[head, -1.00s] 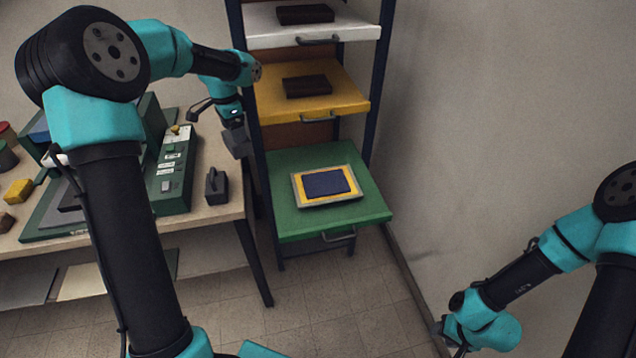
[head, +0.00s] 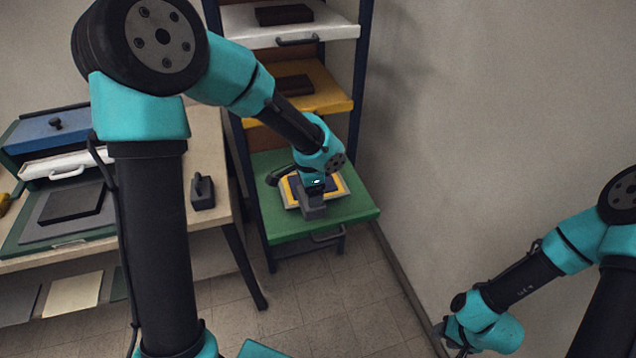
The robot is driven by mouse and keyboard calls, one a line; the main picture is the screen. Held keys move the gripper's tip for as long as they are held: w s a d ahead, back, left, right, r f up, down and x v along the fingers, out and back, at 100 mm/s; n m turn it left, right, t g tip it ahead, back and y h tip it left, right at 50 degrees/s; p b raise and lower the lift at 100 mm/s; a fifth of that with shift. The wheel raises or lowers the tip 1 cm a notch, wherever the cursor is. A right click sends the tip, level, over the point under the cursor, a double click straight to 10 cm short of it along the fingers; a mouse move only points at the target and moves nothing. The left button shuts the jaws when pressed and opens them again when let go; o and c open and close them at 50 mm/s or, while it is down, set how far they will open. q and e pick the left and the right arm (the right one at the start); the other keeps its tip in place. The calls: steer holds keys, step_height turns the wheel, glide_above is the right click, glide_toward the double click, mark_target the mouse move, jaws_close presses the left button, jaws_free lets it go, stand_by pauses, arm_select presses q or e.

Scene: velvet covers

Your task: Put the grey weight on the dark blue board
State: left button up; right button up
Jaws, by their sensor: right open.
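The dark blue board (head: 297,187) lies inside a yellow and grey border on the green pulled-out shelf, partly covered by my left gripper. My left gripper (head: 315,194) is over it, pointing down, and appears shut on the grey weight (head: 314,212). The weight is at the near part of the board; I cannot tell whether it touches. The jaws are small and partly hidden. My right gripper (head: 447,336) is open and empty at the lower right, over the floor, far from the board.
The green shelf (head: 350,210) is the lowest of the rack, below a yellow shelf (head: 330,101) and a white shelf (head: 335,34), each bearing a dark block. A dark handled weight (head: 203,193) stands on the table's right part. A wall is at right.

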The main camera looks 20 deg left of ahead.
arm_select(q)
steer(key=shift+s+d+f, duration=0.15)
steer(key=shift+s+d, duration=0.05)
steer(key=shift+d, duration=0.3)
steer(key=w+a, duration=0.3)
steer(key=w, duration=0.4)
steer(key=w+a+f, duration=0.1)
steer(key=w+a, duration=0.2)
steer(key=w, duration=0.4)
steer(key=shift+f, duration=0.2)
steer(key=shift+w, duration=0.15)
steer(key=shift+w+a+f, duration=0.1)
steer(key=shift+w+f, duration=0.05)
steer(key=shift+f, duration=0.75)
steer(key=shift+w+a+f, duration=0.1)
steer(key=shift+f, duration=0.75)
steer(key=shift+f, duration=0.15)
steer(key=o, duration=1.7)
steer(key=shift+d+f, duration=0.1)
